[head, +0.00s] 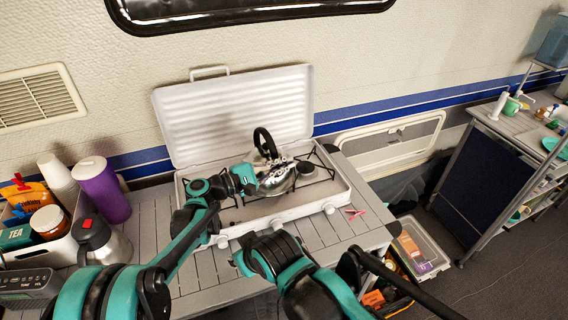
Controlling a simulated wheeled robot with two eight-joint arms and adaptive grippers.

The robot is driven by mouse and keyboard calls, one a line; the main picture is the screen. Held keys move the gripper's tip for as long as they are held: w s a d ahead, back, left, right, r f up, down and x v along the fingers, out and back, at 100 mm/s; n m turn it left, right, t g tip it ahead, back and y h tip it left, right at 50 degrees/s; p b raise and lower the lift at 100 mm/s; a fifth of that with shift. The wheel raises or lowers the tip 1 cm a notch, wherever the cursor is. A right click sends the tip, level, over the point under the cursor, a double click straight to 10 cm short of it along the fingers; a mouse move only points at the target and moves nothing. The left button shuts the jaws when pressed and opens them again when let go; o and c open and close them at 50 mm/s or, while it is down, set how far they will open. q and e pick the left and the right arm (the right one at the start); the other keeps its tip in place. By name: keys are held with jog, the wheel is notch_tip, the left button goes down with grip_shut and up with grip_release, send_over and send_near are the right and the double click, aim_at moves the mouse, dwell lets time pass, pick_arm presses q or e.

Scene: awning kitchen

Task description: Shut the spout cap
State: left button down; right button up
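A shiny metal kettle (282,185) with an upright black loop handle (265,141) stands on the white camping stove (272,207). My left gripper (287,164) reaches in from the left and is at the kettle, overlapping its upper part. Its fingers blend with the shiny metal, so I cannot tell whether they are open or touching. The spout cap cannot be made out; the gripper and kettle overlap there. Part of my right arm shows at the bottom centre, but its gripper cannot be made out.
The stove's ribbed lid (235,115) stands open behind the kettle. A purple tumbler (101,190), a steel jug (107,247) and a caddy (40,250) are at the left. A red clip (355,212) lies right of the stove. The slatted tabletop (345,237) is partly clear in front.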

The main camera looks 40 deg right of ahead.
pick_arm(q)
jog(key=shift+f+m+b, duration=0.5)
jog(key=shift+f+m, duration=0.5)
jog(key=shift+m, duration=1.4)
jog(key=shift+f+m+b, duration=0.5)
jog(key=shift+f+m, duration=0.5)
jog(key=shift+m, duration=1.4)
jog(key=shift+f+m+b, duration=0.5)
jog(key=shift+f+m, duration=0.5)
jog(key=shift+m, duration=1.4)
jog(key=c, duration=1.7)
grip_release()
jog(key=shift+a, duration=0.15)
jog(key=a, duration=0.4)
jog(key=w+a, duration=0.1)
jog(key=a, duration=0.2)
jog(key=w+a, duration=0.1)
jog(key=a, duration=0.3)
jog(key=shift+a, duration=0.3)
